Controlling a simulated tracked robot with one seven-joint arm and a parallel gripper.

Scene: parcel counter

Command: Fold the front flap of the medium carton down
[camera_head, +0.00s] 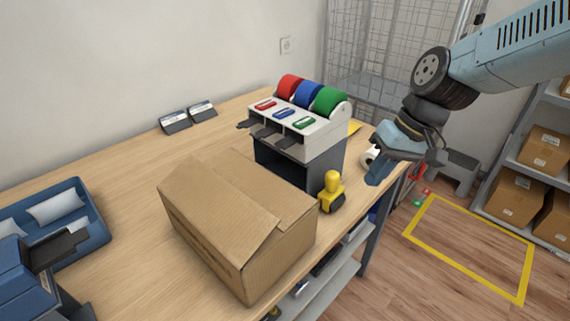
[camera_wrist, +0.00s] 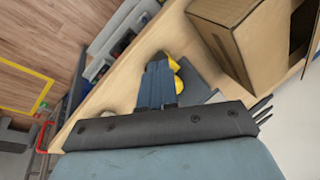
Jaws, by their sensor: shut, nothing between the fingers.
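The brown carton (camera_head: 270,265) stands on the wooden counter in the head view. A left-hand top flap (camera_head: 215,205) slopes over its top and another flap (camera_head: 270,190) lies lower beside it. I cannot tell for sure which is the front flap. In the wrist view the carton (camera_wrist: 232,40) is at the upper right, with a dark opening at its top edge. My gripper (camera_head: 374,178) is shut and empty, right of the carton and apart from it, above the counter's right edge. Its blue fingers also show in the wrist view (camera_wrist: 157,85).
A yellow and black tool (camera_head: 331,192) stands right of the carton. A dispenser with red, blue and green rolls (camera_head: 300,125) stands behind it. A blue tray (camera_head: 85,235) is at the left. A white roll (camera_head: 370,156) is near my gripper. Bare counter (camera_head: 135,190) lies left of the carton.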

